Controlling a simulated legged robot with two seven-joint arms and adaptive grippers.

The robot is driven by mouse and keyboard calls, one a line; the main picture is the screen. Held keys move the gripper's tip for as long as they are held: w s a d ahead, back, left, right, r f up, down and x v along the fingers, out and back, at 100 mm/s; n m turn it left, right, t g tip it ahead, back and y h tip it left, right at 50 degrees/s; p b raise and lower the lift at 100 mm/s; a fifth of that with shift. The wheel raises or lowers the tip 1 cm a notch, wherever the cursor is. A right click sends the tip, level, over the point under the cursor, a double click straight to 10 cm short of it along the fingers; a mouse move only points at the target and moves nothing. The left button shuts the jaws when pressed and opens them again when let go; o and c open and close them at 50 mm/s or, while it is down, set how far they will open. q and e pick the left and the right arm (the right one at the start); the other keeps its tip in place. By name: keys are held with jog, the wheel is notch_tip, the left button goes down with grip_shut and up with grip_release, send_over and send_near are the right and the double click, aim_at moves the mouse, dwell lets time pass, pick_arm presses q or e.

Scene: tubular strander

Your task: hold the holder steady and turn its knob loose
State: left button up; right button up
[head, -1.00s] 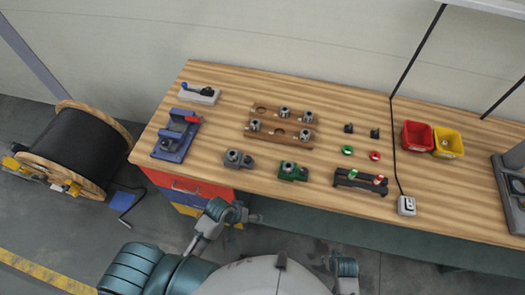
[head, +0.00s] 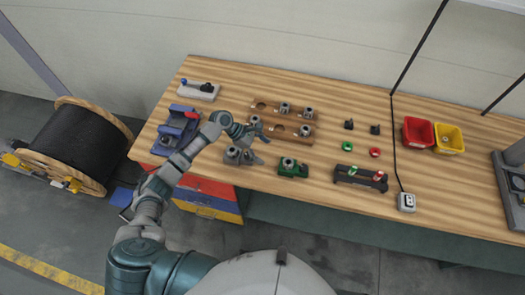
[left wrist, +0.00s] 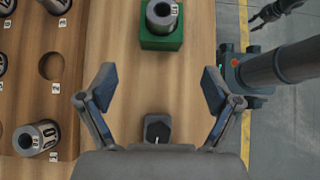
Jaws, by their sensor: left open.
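The grey holder (head: 232,155) with an upright metal cylinder stands near the bench's front edge, partly covered by my left gripper in the head view. My left gripper (head: 260,143) is open above it. In the left wrist view its two fingers (left wrist: 158,88) are spread wide, with a small dark knob (left wrist: 157,131) between and below them, apart from both. The rest of the grey holder is hidden there behind the gripper body. A green holder (head: 292,168) stands to the right. My right gripper (left wrist: 270,14) shows small at the wrist view's top right corner; its jaw state is unclear.
A wooden plate (head: 303,127) with holes and metal cylinders lies behind the holders. A blue fixture (head: 180,125) stands left, a black rack (head: 360,178) right. Red (head: 418,132) and yellow (head: 448,138) bins stand farther right. Bench space between the holders and rack is clear.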

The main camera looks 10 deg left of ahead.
aim_at(282, 163)
pick_arm(q)
jog(key=b+x, duration=0.3)
jog(key=b, duration=0.1)
jog(key=b+x, duration=0.3)
jog(key=shift+f+b, duration=0.35)
jog(key=shift+f, duration=0.1)
jog(key=x, duration=0.1)
jog(key=p+x, duration=0.2)
jog(key=shift+d+r, duration=0.2)
jog(key=shift+d, duration=0.15)
jog(key=shift+d+f, duration=0.3)
jog(key=shift+f, duration=0.05)
grip_shut()
